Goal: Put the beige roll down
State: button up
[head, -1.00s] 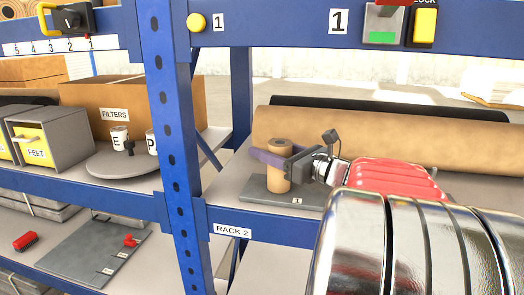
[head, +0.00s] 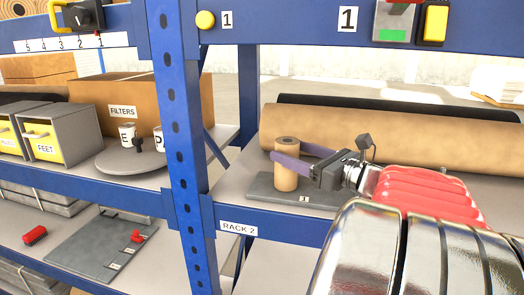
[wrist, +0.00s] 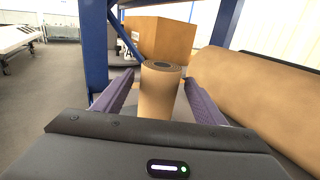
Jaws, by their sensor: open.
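The beige roll (head: 286,172) stands upright on a grey plate (head: 312,198) on the rack 2 shelf. It also shows in the wrist view (wrist: 160,90), between the two purple fingers. My gripper (head: 292,158) is open around the roll, with a finger on either side. In the wrist view a gap shows between the roll and each finger. The gripper comes in from the right, low over the shelf.
A large brown roll (head: 390,135) lies behind the gripper along the shelf. A blue upright post (head: 181,120) stands to the left. Beyond it are a cardboard box (head: 165,100) and a round turntable (head: 130,160) with cups.

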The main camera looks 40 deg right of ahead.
jog(key=s, duration=0.4)
jog(key=s+d, duration=0.1)
jog(key=s, duration=0.1)
jog(key=shift+s, duration=0.25)
dwell(0.5)
